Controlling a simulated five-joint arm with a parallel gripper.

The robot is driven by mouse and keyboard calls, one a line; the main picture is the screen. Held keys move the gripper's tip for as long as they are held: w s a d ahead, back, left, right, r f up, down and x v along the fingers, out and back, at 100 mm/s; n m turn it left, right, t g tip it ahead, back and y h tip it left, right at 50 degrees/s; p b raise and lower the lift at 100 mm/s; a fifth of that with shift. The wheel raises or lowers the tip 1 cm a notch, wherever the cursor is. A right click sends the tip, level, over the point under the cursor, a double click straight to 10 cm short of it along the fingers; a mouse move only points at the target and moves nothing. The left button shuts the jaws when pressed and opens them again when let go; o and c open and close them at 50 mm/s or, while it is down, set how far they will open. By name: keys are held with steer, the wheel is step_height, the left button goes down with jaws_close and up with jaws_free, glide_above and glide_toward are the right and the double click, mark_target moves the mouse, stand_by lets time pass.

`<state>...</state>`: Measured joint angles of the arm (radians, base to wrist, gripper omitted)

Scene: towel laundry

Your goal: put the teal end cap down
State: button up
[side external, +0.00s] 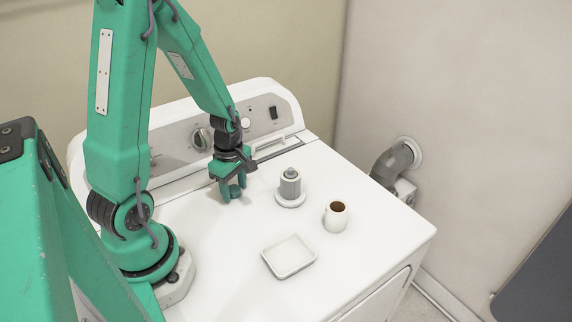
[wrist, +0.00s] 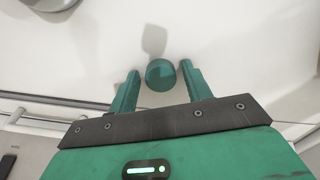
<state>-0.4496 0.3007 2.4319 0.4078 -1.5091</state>
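The teal end cap (wrist: 160,74) is a short round piece between my gripper's two teal fingers in the wrist view. A narrow gap shows on each side of it, so my gripper (wrist: 159,76) looks open around it. In the side view my gripper (side external: 233,188) points down, low over the white dryer top (side external: 225,255), with the cap (side external: 235,191) between its fingertips. The cap appears to stand on the dryer top; its underside is hidden.
A grey cylinder on a round white base (side external: 290,200) stands right of my gripper. A white cup with brown inside (side external: 336,222) and a shallow white square dish (side external: 288,272) are nearer the front. The control panel (side external: 182,143) rises behind.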

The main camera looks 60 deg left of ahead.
mark_target(236, 191)
stand_by(0.4)
steer(key=shift+r, duration=6.15)
steer(key=s+d+r+m+t, duration=0.1)
steer(key=d+r+m+t, duration=0.1)
steer(key=d+r+m, duration=0.2)
steer(key=s+d+r+m+t, duration=0.1)
steer(key=d+r+m, duration=0.3)
steer(key=m, duration=0.7)
steer(key=s+d+r+m+t, duration=0.1)
steer(key=d+r+m+t, duration=0.1)
steer(key=d+r+m, duration=0.2)
steer(key=shift+s+d+m+t, duration=0.15)
steer(key=shift+s+m, duration=0.05)
steer(key=shift+m, duration=0.65)
steer(key=shift+s+d+m+t, duration=0.15)
steer(key=shift+s+m, duration=0.05)
steer(key=shift+m, duration=0.65)
